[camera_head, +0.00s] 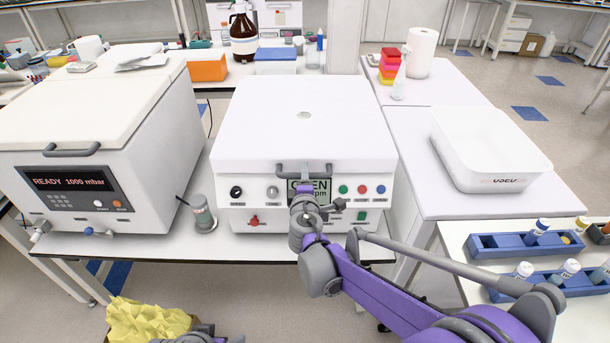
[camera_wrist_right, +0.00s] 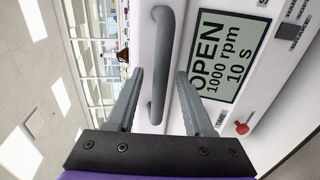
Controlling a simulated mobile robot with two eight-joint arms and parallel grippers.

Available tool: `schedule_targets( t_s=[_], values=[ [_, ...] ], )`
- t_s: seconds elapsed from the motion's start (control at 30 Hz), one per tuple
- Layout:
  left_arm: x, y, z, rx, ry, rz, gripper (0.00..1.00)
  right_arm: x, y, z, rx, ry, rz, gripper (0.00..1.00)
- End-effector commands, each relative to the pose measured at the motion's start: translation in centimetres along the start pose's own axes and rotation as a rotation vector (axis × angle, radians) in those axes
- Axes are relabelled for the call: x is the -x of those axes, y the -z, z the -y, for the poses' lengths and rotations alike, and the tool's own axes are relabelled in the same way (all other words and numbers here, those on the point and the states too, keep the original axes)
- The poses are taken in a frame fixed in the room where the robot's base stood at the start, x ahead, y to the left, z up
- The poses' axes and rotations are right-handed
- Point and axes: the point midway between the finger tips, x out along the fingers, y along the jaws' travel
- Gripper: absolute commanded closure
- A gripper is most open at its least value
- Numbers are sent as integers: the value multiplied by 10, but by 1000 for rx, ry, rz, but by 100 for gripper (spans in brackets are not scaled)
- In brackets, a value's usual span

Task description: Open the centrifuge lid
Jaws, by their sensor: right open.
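The centrifuge (camera_head: 240,185) is the white box in the middle of the bench, and its display reads OPEN, 1000 rpm, 10 s. Its white lid (camera_head: 260,120) lies flat and closed. A grey bar handle (camera_head: 284,170) sits at the lid's front edge. My right gripper (camera_head: 306,188) is at this handle, partly hiding the display. In the right wrist view the open fingers (camera_wrist_right: 160,74) stand on either side of the handle (camera_wrist_right: 157,100), with gaps between them and the bar. A sliver of my left arm shows at the bottom edge; its fingers cannot be made out.
A white machine (camera_head: 90,120) reading READY 1000 mbar stands to the left, with a small grey container (camera_head: 202,215) between the two. A white tub (camera_head: 488,150) and blue tube racks (camera_head: 535,243) are at the right. Bottles and boxes stand behind the centrifuge.

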Motion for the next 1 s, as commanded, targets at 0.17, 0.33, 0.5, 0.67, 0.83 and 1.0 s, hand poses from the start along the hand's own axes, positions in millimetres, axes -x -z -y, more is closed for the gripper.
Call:
schedule_targets(
  t_s=[0.17, 0.33, 0.5, 0.67, 0.83, 1.0],
  values=[
    [0, 0, 0, 0, 0, 0, 0, -10, 0, 0, 0, 0, 0, 48],
    [0, 0, 0, 0, 0, 0, 0, -11, 0, 0, 0, 0, 0, 48],
    [0, 0, 0, 0, 0, 0, 0, -10, 0, 0, -1, 0, 0, 64],
    [0, 0, 0, 0, 0, 0, 0, -10, 0, 0, -1, 0, 0, 93],
    [0, 0, 0, 0, 0, 0, 0, -10, 0, 0, -1, 0, 0, 100],
    [0, 0, 0, 0, 0, 0, 0, -10, 0, 0, -1, 0, 0, 100]
  ],
)
